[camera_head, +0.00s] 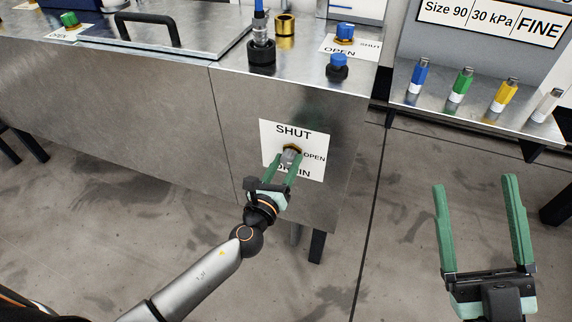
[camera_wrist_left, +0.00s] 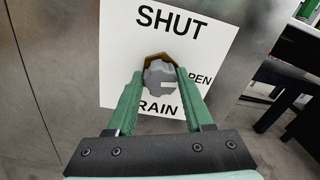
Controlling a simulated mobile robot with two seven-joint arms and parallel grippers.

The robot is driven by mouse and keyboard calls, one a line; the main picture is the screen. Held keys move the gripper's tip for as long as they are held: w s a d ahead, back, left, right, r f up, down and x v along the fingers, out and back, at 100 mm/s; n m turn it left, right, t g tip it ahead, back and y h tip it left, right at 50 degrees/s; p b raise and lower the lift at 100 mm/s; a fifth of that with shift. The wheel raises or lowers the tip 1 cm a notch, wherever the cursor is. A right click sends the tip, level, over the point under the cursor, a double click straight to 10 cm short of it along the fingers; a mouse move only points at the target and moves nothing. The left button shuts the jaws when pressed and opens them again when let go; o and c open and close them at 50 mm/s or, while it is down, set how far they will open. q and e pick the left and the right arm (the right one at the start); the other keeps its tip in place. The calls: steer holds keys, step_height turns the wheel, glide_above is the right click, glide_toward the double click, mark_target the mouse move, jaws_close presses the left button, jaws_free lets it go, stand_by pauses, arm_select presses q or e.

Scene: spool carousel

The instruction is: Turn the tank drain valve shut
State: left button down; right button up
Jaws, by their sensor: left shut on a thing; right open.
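The drain valve (camera_head: 290,152) sits on the front face of the steel tank cabinet, in the middle of a white sign (camera_head: 270,138) reading SHUT at top, OPEN at right and DRAIN at bottom. In the left wrist view the valve has a grey knob (camera_wrist_left: 160,78) in front of a brass hexagonal collar (camera_wrist_left: 150,60). A pale mark on the knob points right, toward OPEN. My left gripper (camera_head: 287,162) has its green fingers shut on the knob, one on each side. It also shows in the left wrist view (camera_wrist_left: 160,88). My right gripper (camera_head: 481,185) is open and empty at the right.
On the steel top (camera_head: 300,84) stand a blue-capped valve (camera_head: 344,33), a small blue-topped black part (camera_head: 337,66) and a black and brass fitting (camera_head: 285,24). A shelf (camera_head: 450,114) at the right holds several coloured cylinders.

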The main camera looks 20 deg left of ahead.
arm_select(q)
steer(key=shift+f+n+b, duration=0.2)
steer(key=shift+n+b, duration=0.25)
steer(key=shift+n, duration=0.45)
arm_select(e)
steer(key=s+r+n+y, duration=0.3)
steer(key=y, duration=0.1)
arm_select(q)
steer(key=shift+n, duration=0.5)
steer(key=n+b, duration=0.2)
steer(key=n, duration=0.1)
steer(key=shift+n, duration=0.4)
steer(key=n+b, duration=0.1)
steer(key=n, duration=0.1)
steer(key=shift+n, duration=0.4)
steer(key=n, duration=0.3)
steer(key=shift+n+y+b, duration=0.3)
steer(key=shift+n, duration=1.6)
arm_select(e)
steer(key=shift+m, duration=0.5)
steer(key=shift+a+f, duration=0.25)
steer(key=shift+f, duration=0.75)
steer(key=shift+a+f, duration=0.2)
steer(key=shift+f, duration=0.8)
